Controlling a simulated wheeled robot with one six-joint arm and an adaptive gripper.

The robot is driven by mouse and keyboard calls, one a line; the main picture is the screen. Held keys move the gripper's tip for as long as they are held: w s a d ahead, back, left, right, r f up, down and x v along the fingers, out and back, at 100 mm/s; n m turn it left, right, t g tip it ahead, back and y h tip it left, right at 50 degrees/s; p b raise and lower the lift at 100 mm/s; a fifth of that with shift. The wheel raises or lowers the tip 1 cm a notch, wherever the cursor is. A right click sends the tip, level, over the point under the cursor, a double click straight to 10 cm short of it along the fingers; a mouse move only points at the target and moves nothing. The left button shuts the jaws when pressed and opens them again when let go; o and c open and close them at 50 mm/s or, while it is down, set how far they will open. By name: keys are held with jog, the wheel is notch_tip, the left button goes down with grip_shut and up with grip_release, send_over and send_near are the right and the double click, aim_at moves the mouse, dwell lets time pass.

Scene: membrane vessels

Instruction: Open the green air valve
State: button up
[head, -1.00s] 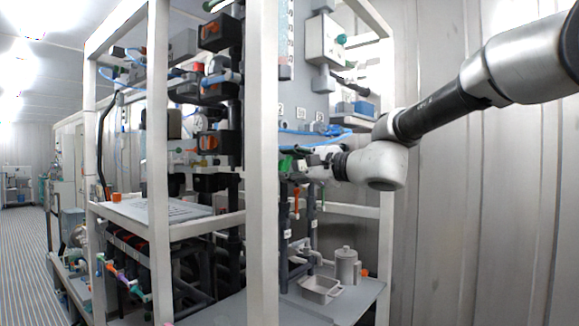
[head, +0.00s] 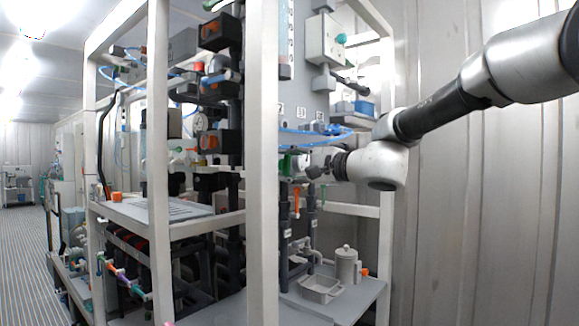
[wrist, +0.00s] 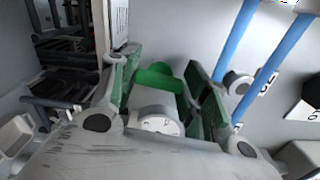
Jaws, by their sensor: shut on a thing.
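In the head view my gripper (head: 303,165) reaches in from the right to the grey panel, behind the white frame post. Green shows at its tip there, but I cannot tell valve from finger pads. The valve's base is partly hidden.
A white upright post (head: 263,160) stands just left of my gripper. Blue hoses (head: 312,131) run above it, and orange and green handles hang below. A lower shelf holds a grey tray (head: 320,289) and a lidded jug (head: 346,266). The right wall is bare.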

jog(key=shift+f, duration=0.1)
jog(key=o, duration=1)
jog(key=v, duration=1.2)
jog(key=shift+s, duration=0.1)
